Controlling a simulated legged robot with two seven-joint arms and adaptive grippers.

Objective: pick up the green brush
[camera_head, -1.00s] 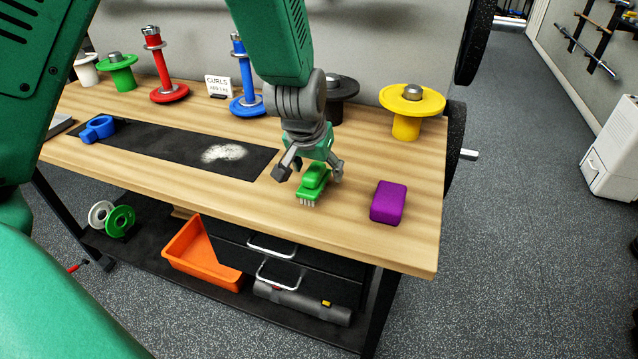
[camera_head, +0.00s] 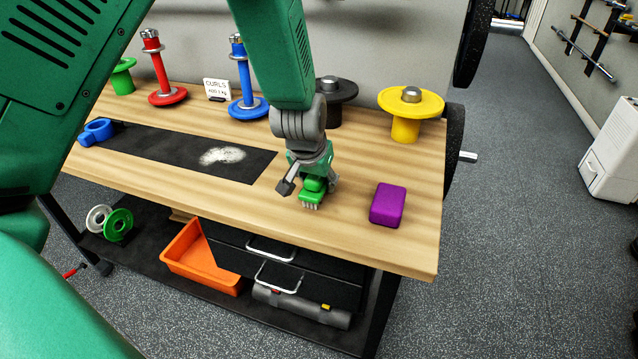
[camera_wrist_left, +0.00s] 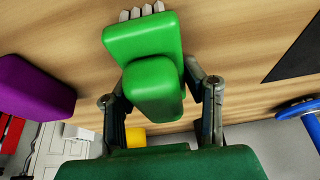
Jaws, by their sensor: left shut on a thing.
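The green brush (camera_head: 312,190) is near the front edge of the wooden bench, with its pale bristles toward the front. My left gripper (camera_head: 308,186) is low over the bench, shut on the brush. In the left wrist view the green brush (camera_wrist_left: 150,60) fills the upper middle, with the gripper's fingers (camera_wrist_left: 160,95) on either side of its raised handle. I cannot tell whether the brush touches the bench. My right gripper is not in view.
A purple block (camera_head: 387,205) lies right of the brush. A yellow spool (camera_head: 410,110) and a dark spool (camera_head: 336,92) stand behind. A black mat (camera_head: 180,150) with white powder lies left. The bench's front edge (camera_head: 340,252) is close.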

